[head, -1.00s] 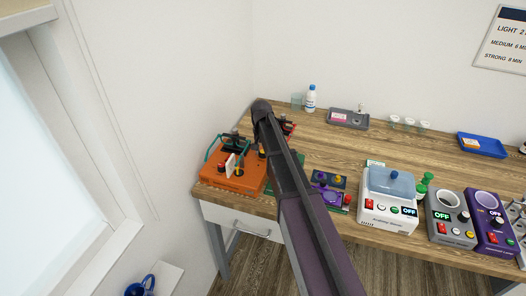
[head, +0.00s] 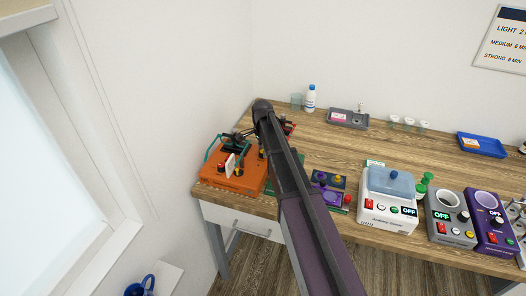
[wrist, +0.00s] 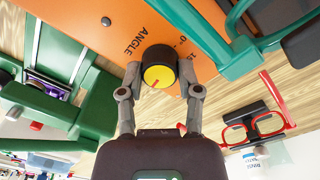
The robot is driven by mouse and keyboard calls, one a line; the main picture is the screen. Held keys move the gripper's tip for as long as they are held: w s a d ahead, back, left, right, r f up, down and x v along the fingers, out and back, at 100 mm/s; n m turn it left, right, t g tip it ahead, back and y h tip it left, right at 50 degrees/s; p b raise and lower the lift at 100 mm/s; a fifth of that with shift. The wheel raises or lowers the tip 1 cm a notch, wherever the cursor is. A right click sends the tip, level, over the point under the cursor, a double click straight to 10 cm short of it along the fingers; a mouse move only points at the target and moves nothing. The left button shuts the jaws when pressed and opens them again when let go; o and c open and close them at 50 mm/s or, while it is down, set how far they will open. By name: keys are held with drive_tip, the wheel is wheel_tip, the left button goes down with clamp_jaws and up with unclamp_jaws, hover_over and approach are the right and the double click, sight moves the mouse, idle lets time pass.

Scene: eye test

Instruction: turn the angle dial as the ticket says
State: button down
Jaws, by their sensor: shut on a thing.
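The angle dial (wrist: 158,72) is a black knob with a yellow face and a red mark. It sits on an orange panel (wrist: 103,35) printed "ANGLE", with "0" and "15" beside it. In the wrist view my gripper (wrist: 158,75) has one finger on each side of the dial and is shut on it. In the head view the orange unit (head: 217,179) stands at the table's left end, below the end of my arm. A white card (head: 230,163) stands upright on the unit; its writing is too small to read.
Green frame parts (wrist: 190,28) rise close to the dial in the wrist view. Red glasses (wrist: 265,123) lie to its right. A white device with a blue lid (head: 388,215) and grey and purple devices stand farther right.

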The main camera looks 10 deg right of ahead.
drive_tip(key=shift+s+m, duration=0.15)
drive_tip(key=shift+m, duration=0.75)
drive_tip(key=shift+c, duration=1.4)
unclamp_jaws()
drive_tip(key=shift+n, duration=0.3)
